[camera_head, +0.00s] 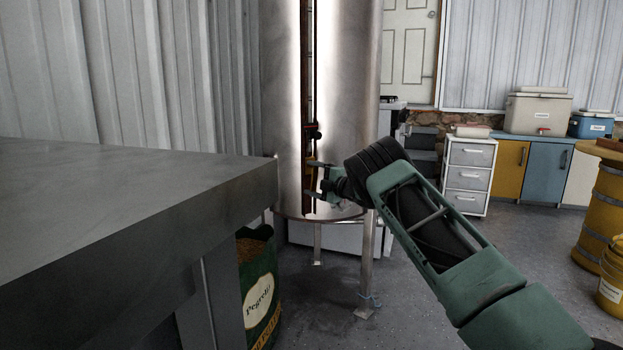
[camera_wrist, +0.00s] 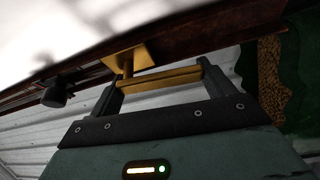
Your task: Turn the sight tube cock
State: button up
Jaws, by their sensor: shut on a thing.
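The sight tube (camera_head: 313,60) runs down the front of a tall steel tank (camera_head: 350,75). The cock (camera_wrist: 128,60) is a yellow brass fitting low on the tube's dark brown strip (camera_wrist: 210,22). Its handle (camera_wrist: 160,82) is a straight brass bar. In the head view a small yellow patch of the cock (camera_head: 308,161) shows just above my gripper (camera_head: 316,181). In the wrist view my gripper (camera_wrist: 162,88) is shut on the handle, with one dark finger at each end of the bar.
A dark knob (camera_wrist: 55,94) sticks out farther along the strip, and a red and black fitting (camera_head: 313,130) sits above my gripper. A grey bench (camera_head: 130,185) stands at the left, close to the tank. A green sack (camera_head: 258,280) stands below it.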

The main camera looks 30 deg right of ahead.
jog(key=shift+d+f+n, duration=0.15)
jog(key=shift+d+n, duration=0.05)
jog(key=shift+n, duration=0.4)
jog(key=shift+g, duration=0.3)
jog(key=o, duration=1.3)
jog(key=shift+s+d, duration=0.15)
jog(key=shift+s, duration=0.1)
jog(key=p+v, duration=0.4)
jog(key=v, duration=1.3)
jog(key=shift+p, duration=0.3)
